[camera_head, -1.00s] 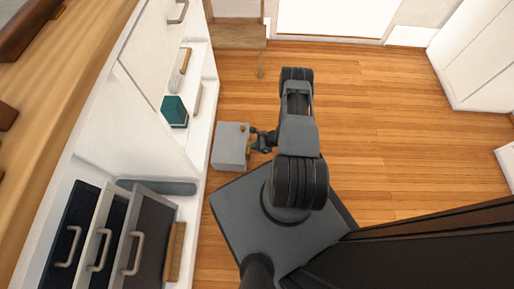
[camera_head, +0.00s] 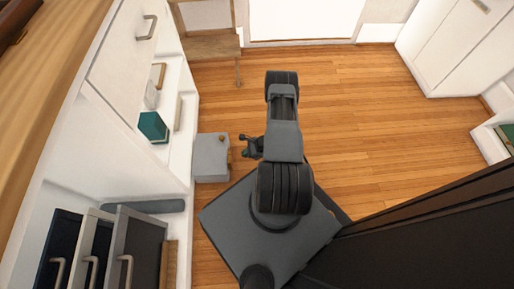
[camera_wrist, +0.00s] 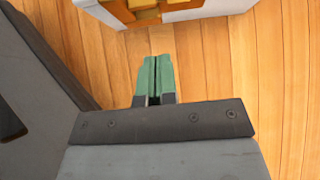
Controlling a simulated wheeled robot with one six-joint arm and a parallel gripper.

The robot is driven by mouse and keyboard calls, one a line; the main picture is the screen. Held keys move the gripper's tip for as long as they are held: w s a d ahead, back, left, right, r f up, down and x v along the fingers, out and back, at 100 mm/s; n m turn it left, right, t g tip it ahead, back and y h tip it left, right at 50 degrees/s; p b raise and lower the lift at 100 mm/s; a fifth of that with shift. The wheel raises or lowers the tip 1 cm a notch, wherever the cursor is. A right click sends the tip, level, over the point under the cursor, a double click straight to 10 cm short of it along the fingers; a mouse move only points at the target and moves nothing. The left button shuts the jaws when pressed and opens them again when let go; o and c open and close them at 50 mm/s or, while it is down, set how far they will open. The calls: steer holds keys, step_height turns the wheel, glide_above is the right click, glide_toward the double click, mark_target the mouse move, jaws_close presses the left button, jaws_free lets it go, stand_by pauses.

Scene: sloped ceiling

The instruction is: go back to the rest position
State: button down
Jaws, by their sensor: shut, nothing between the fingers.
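My gripper (camera_head: 247,146) sticks out to the left of my folded arm in the head view, low over the floor and to the right of a light grey box. In the wrist view its two green fingers (camera_wrist: 155,75) lie side by side, shut, with nothing held between them. The fingertips point toward the box and stand apart from it, with wooden floor showing between.
The light grey box (camera_head: 209,158) with brass-coloured parts stands on the floor by the white shelving. The shelf holds a teal box (camera_head: 153,127). Wooden floor (camera_head: 365,120) is clear to the right.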

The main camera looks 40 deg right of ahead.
steer(key=p+v, duration=0.2)
steer(key=v, duration=0.6)
steer(key=shift+d+r, duration=0.15)
steer(key=shift+r, duration=0.2)
